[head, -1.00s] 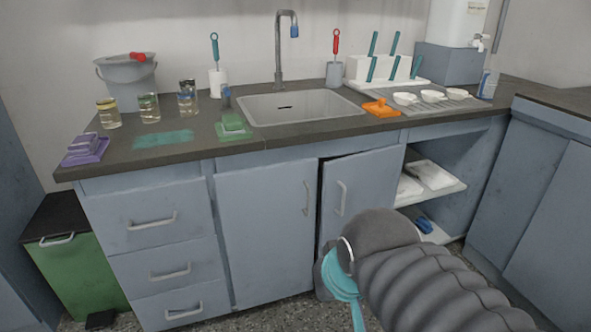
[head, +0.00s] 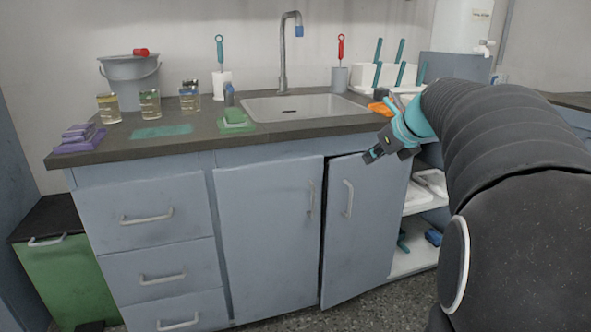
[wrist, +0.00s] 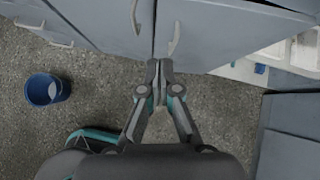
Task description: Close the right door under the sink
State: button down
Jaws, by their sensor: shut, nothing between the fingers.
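The right door (head: 366,235) under the sink has a white vertical handle (head: 348,198) near its left edge. A narrow dark gap runs along that left edge, so the door looks slightly ajar. The left door (head: 262,235) beside it looks flush. My gripper (head: 372,157) is shut and empty, in front of the right door's upper part, right of the handle in the head view. In the wrist view my gripper (wrist: 159,70) has its fingertips together, just below the right door's handle (wrist: 174,40). I cannot tell whether it touches the door.
Drawers (head: 142,221) and a green bin (head: 62,275) stand to the left. Open shelves (head: 415,262) lie right of the door. The countertop (head: 290,128) overhangs above, with a sink (head: 310,106). A blue bucket (wrist: 47,91) stands on the floor in the wrist view.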

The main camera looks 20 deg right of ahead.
jog(key=w+d+m, duration=0.1)
jog(key=d+m, duration=0.1)
jog(key=b, duration=0.2)
send_near(341, 166)
jog(key=x, duration=0.5)
jog(key=shift+s+f, duration=0.15)
jog(key=shift+f, duration=0.45)
jog(key=shift+w, duration=0.55)
jog(key=shift+r, duration=0.1)
